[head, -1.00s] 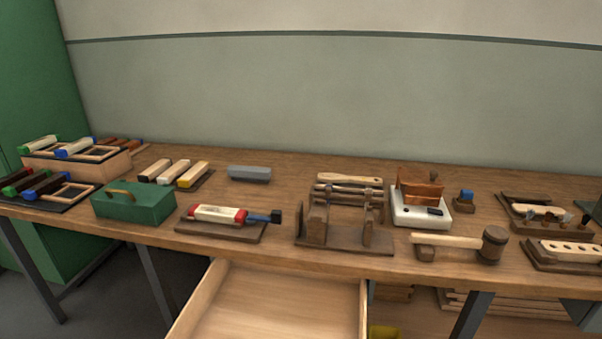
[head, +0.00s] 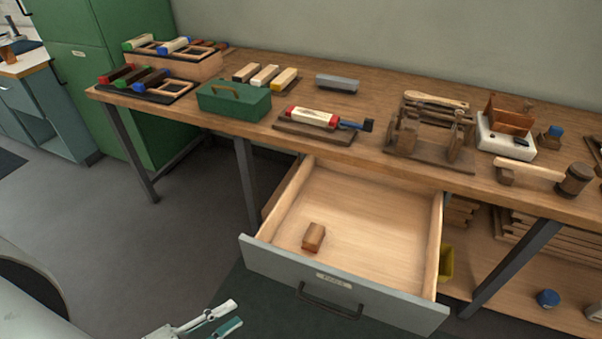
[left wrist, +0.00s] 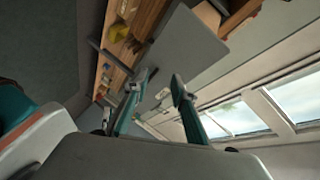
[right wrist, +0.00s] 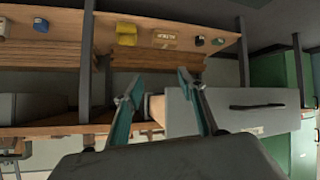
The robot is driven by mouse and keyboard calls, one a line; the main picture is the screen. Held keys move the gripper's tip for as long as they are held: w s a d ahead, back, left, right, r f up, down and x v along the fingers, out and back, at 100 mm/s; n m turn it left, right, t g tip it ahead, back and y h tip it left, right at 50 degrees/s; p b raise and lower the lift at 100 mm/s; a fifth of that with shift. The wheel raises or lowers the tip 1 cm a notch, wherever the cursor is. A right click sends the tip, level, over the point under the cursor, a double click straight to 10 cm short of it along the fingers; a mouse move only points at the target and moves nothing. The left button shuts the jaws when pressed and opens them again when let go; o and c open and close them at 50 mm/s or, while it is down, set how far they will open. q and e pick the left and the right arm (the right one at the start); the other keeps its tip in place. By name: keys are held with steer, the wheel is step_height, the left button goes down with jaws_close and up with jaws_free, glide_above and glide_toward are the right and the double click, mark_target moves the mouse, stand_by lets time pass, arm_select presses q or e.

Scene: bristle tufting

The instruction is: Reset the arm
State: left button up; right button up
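My left gripper (head: 235,314) shows at the bottom of the head view, in front of the open drawer and apart from it. In the left wrist view its two fingers (left wrist: 162,82) stand apart with nothing between them. My right gripper is outside the head view. In the right wrist view its fingers (right wrist: 160,82) are spread and empty, with the grey drawer front (right wrist: 235,108) beyond them. The drawer (head: 345,283) is pulled out under the bench and holds one small brown wooden block (head: 314,237).
The wooden bench (head: 370,95) carries a green box (head: 234,101), a brush on a dark board (head: 313,132), a wooden fixture (head: 430,140) and a mallet (head: 572,180). A yellow bin (head: 446,263) sits below, right of the drawer. Open floor (head: 150,240) lies left of the drawer.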

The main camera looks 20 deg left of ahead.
arm_select(q)
steer(key=w+d+f+n+g+y+p, duration=0.3)
steer(key=d+n, duration=0.3)
steer(key=n, duration=0.8)
steer(key=shift+w+d+f+g+y+p, duration=0.25)
steer(key=shift+w+f+g+y+p, duration=0.1)
steer(key=shift+y+p, duration=0.45)
arm_select(e)
steer(key=shift+s+a+r+g, duration=0.3)
steer(key=shift+s+a+r, duration=0.5)
steer(key=shift+s+r, duration=0.25)
steer(key=shift+w+d+r, duration=0.1)
steer(key=shift+w+r, duration=0.15)
steer(key=shift+s+f, duration=0.1)
steer(key=shift+f, duration=0.15)
